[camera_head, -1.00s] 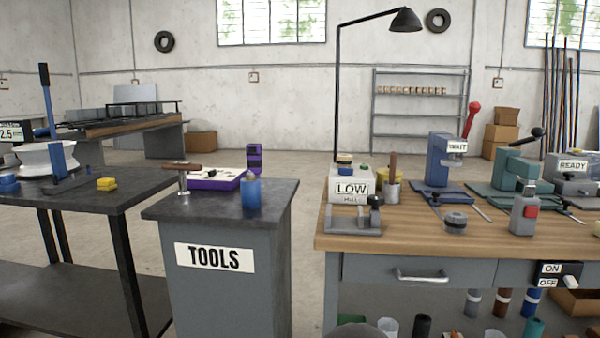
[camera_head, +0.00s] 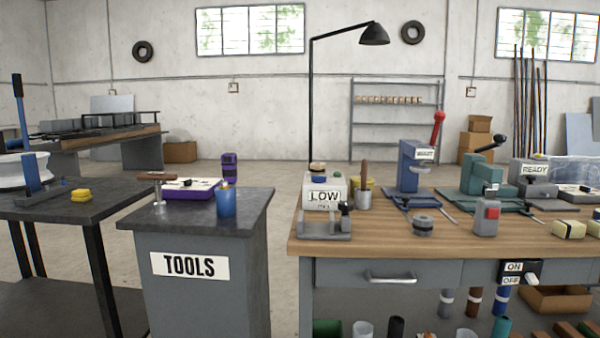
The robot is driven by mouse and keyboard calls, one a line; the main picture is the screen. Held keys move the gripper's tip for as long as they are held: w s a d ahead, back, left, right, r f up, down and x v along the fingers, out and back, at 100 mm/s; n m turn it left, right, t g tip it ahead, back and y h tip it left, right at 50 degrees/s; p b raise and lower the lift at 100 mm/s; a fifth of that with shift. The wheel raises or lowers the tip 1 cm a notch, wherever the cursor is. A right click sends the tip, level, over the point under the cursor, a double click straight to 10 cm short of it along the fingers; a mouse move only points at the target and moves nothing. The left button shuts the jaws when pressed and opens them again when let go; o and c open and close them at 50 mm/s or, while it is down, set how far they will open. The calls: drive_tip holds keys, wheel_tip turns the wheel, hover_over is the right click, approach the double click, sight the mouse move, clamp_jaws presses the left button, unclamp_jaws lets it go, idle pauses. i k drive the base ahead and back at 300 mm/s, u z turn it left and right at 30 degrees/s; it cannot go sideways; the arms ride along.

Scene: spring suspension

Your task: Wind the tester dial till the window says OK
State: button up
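A pale box (camera_head: 311,183) stands near the left end of the wooden workbench, and its window (camera_head: 324,196) reads LOW. A grey fixture (camera_head: 318,228) sits in front of the box at the bench's front edge. A small dark knob (camera_head: 345,208) rises at the fixture's right end; I cannot tell whether it is the tester dial. My gripper is not in view.
A grey cup (camera_head: 363,200) with a brown handle stands right of the box. A blue press (camera_head: 412,165), a grey ring part (camera_head: 422,226) and a READY unit (camera_head: 534,171) are farther right. A gap separates the bench from the TOOLS cabinet (camera_head: 200,300).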

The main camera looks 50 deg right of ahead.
sight(316, 178)
drive_tip(key=z, duration=0.4)
drive_tip(key=i, duration=0.75)
drive_tip(key=z, duration=0.65)
